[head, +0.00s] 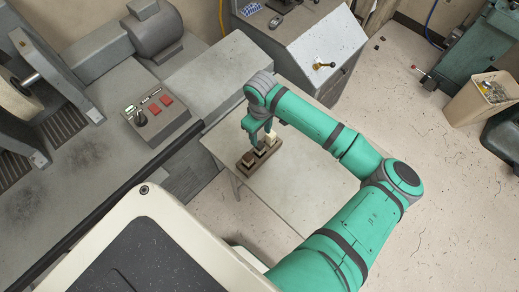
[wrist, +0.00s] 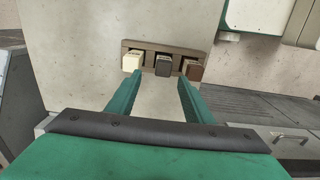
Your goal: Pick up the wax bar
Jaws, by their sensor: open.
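A brown holder (wrist: 150,45) carries three small bars in a row. In the wrist view a cream bar (wrist: 132,61) is on the left, a dark grey bar (wrist: 163,66) in the middle and a brown bar (wrist: 193,69) on the right. I cannot tell from looks alone which is the wax bar. My gripper (wrist: 160,78) is open and empty; its fingertips point at the holder, in line with the sides of the dark grey bar. In the head view the cream bar (head: 272,138) shows beside my gripper (head: 261,143), which partly hides the other bars.
The holder stands on a pale grey table (head: 305,185) with bare surface around it. A machine with a control box (head: 156,115) is at left. A grey cabinet (head: 325,45) stands behind, and a bin (head: 482,98) is at far right.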

